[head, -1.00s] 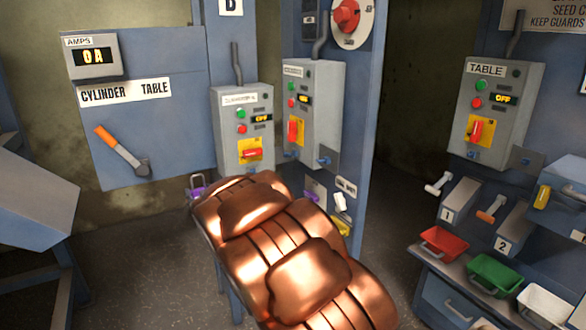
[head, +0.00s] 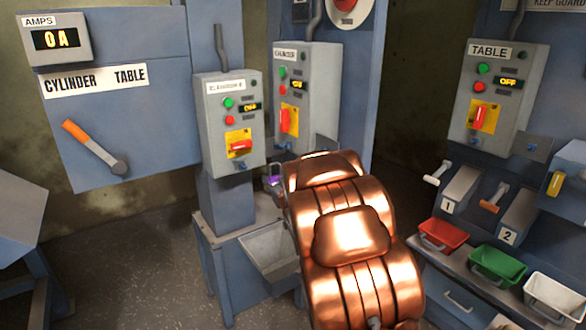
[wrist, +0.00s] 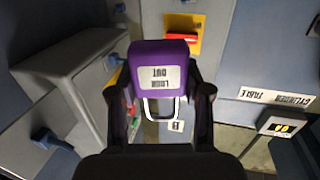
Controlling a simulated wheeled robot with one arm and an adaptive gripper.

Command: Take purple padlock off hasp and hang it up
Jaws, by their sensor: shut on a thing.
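The purple padlock (wrist: 157,72) shows in the wrist view with its "LOCK OUT" label upside down. Its light metal shackle (wrist: 160,112) extends toward the bottom of that view. My gripper (wrist: 160,88) has its dark fingers on both sides of the padlock body and is shut on it. In the head view the padlock (head: 275,181) is small, beside the copper arm, below and right of the left grey switch box (head: 220,125). It looks clear of that box. Blue hasp-like parts show under the boxes, one below the left box (head: 240,166). Hanging hooks cannot be seen now.
A grey tray (head: 270,245) sits below the gripper, partly behind my arm. A second switch box (head: 292,98) stands close on the column. The TABLE box (head: 492,95), levers and red (head: 444,233), green and white bins are at right. Floor at left is open.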

